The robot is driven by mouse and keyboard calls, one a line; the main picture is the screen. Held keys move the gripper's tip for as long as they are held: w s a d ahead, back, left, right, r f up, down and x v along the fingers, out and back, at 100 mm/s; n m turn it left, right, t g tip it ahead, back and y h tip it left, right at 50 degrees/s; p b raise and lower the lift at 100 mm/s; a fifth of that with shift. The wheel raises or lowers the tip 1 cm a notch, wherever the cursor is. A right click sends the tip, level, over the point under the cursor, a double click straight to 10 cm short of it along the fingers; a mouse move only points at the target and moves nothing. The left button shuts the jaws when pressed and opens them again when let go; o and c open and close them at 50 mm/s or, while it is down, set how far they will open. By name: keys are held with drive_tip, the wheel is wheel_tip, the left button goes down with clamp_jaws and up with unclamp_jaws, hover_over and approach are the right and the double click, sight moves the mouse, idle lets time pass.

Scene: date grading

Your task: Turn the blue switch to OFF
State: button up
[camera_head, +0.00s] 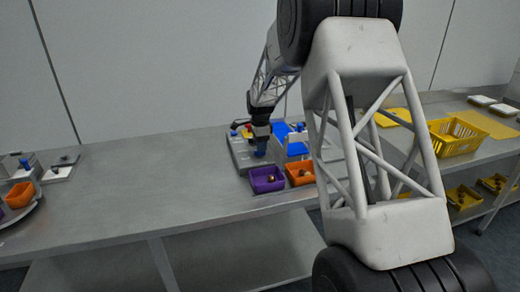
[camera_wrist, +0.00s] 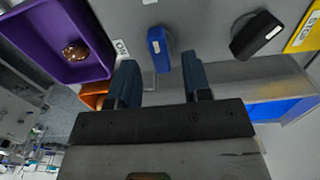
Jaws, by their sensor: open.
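The blue switch (camera_wrist: 160,50), a blue knob with a white mark, stands on the grey panel (camera_wrist: 205,22) in the wrist view. An ON label (camera_wrist: 121,48) lies to its left; a partly cut-off white label is near the top edge. I cannot read an OFF label. My gripper (camera_wrist: 161,74) is open, its two blue-grey fingers on either side of the switch in the picture; contact is not clear. In the head view my gripper (camera_head: 260,150) is low over the machine, and the switch cannot be made out there.
A black switch (camera_wrist: 256,36) and yellow STOP label (camera_wrist: 303,32) are right of the blue switch. A purple bin (camera_wrist: 38,32) holding a date and an orange bin (camera_wrist: 94,88) are close on the left. The table (camera_head: 140,185) left of the machine is largely clear.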

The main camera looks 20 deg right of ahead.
drive_tip(key=shift+r, duration=2.55)
drive_tip(key=shift+s+r, duration=0.2)
drive_tip(key=shift+r, duration=0.05)
drive_tip(key=s+a+r+n, duration=0.2)
drive_tip(key=s+r+n, duration=0.15)
drive_tip(key=s, duration=0.55)
drive_tip(key=s+a+r+n+t, duration=0.1)
drive_tip(key=s+a+r+n, duration=0.1)
drive_tip(key=s+r, duration=0.5)
drive_tip(key=s+a+r+n, duration=0.2)
drive_tip(key=s+n, duration=0.1)
drive_tip(key=s, duration=0.8)
drive_tip(key=s+a+f+n, duration=0.1)
drive_tip(key=s+n, duration=0.3)
drive_tip(key=s, duration=1)
drive_tip(key=s+a+f+n+t, duration=0.1)
drive_tip(key=s+n, duration=0.4)
drive_tip(key=s, duration=0.9)
drive_tip(key=shift+s+a+f+t, duration=0.3)
drive_tip(key=shift+a+f, duration=0.2)
drive_tip(key=shift+a, duration=0.05)
drive_tip(key=shift+n, duration=0.25)
drive_tip(key=shift+c, duration=0.2)
